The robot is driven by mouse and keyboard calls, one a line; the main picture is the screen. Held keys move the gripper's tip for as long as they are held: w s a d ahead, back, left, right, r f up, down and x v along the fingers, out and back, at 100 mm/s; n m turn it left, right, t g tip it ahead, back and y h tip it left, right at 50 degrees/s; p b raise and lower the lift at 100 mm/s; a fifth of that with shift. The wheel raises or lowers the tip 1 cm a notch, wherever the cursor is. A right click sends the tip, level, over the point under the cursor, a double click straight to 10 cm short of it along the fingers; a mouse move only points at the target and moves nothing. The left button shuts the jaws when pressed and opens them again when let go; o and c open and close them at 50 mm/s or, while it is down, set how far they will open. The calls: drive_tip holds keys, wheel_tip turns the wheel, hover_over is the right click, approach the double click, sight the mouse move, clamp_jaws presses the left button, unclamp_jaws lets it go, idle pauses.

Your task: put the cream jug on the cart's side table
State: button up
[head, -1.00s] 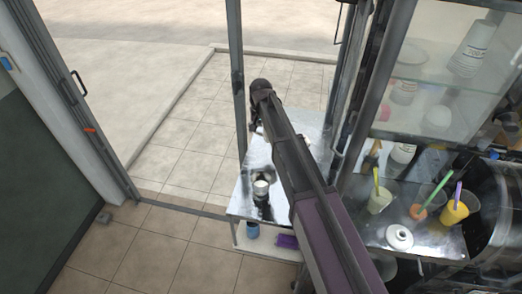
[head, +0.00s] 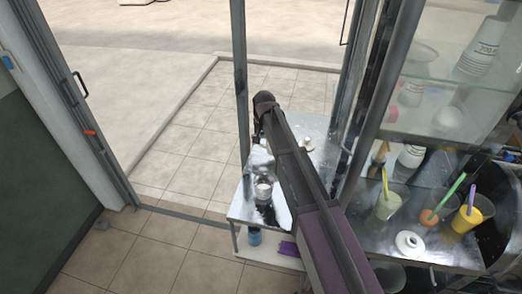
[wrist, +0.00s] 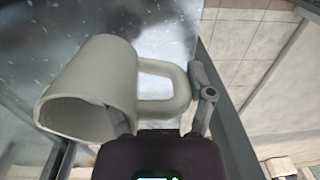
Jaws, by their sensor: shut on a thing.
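The cream jug (wrist: 95,90) is large in the wrist view, with its open mouth toward the lower left and its loop handle (wrist: 165,88) on the right. The cart's side table (head: 250,208) is a shiny metal top in the head view. My gripper (head: 257,135) is over its far left edge there, and the held jug is hidden or too small to make out.
A small whitish cup (head: 263,190) stands on the side table's near part, and a small white thing (head: 307,143) lies farther back. A door post (head: 239,80) rises close to my arm. The cart counter at right holds drink cups (head: 467,218) and a white lid-like piece (head: 409,244).

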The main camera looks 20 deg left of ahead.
sight(262, 156)
drive_tip(key=shift+f+b, duration=1.9)
drive_tip(key=o, duration=1.3)
drive_tip(key=shift+f, duration=0.1)
drive_tip(key=r+p, duration=1.2)
drive_tip(key=shift+d+r, duration=0.1)
drive_tip(key=shift+d, duration=0.15)
